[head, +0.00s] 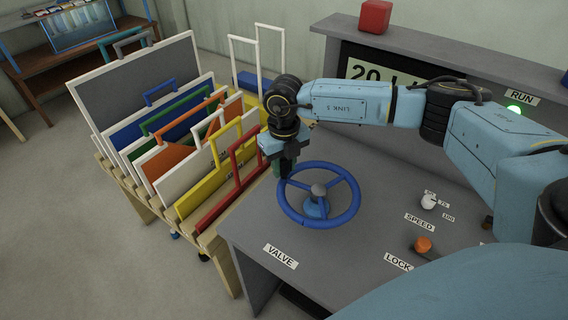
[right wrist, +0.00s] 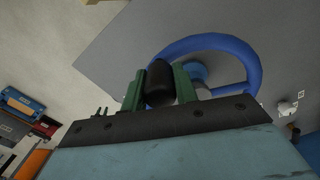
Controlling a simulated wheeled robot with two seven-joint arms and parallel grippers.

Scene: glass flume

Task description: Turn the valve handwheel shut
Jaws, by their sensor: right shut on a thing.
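The blue valve handwheel (head: 345,217) has spokes and a grey hub and sits on the grey console above the VALVE label (head: 281,256). My right gripper (head: 284,170) comes down at the wheel's far left rim. In the right wrist view the wheel (right wrist: 238,55) lies just beyond the green fingers. My right gripper (right wrist: 160,88) is shut there on a black rounded knob (right wrist: 160,80), which appears to stand on the rim. The knob's foot is hidden. My left gripper is not in view.
A wooden rack (head: 222,262) of coloured framed panels stands close left of the console. A white SPEED knob (head: 428,202) and an orange LOCK knob (head: 423,244) are right of the wheel. A red block (head: 375,16) sits on the upper shelf, with a green lamp (head: 514,109) near RUN.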

